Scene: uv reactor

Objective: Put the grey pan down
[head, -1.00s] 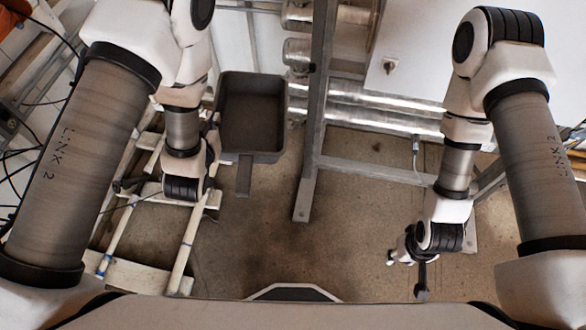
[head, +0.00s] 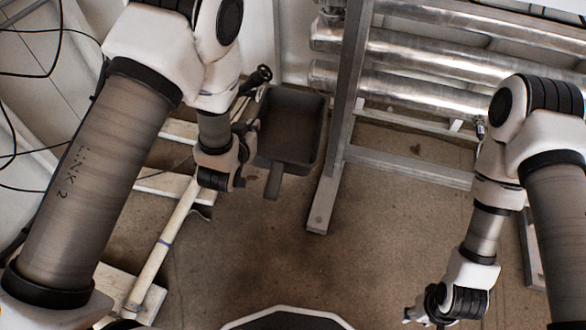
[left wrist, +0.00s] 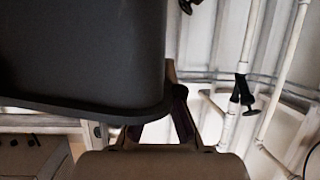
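The grey pan (head: 289,128) is a deep rectangular tray with a short handle (head: 273,182) pointing toward me. It is in the upper middle of the head view. My left gripper (head: 249,140) is at the pan's left side and appears shut on its rim; the fingertips are partly hidden. In the left wrist view the pan (left wrist: 80,55) fills the upper left, and its rim corner lies between the fingers of my left gripper (left wrist: 158,118). My right gripper (head: 424,318) is at the bottom edge of the head view, far from the pan, with its fingers mostly cut off.
A metal upright (head: 343,130) stands just right of the pan. Shiny steel pipes (head: 440,50) run behind it. A white pole frame (head: 165,240) lies below my left arm. The brown floor (head: 270,255) in the middle is clear.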

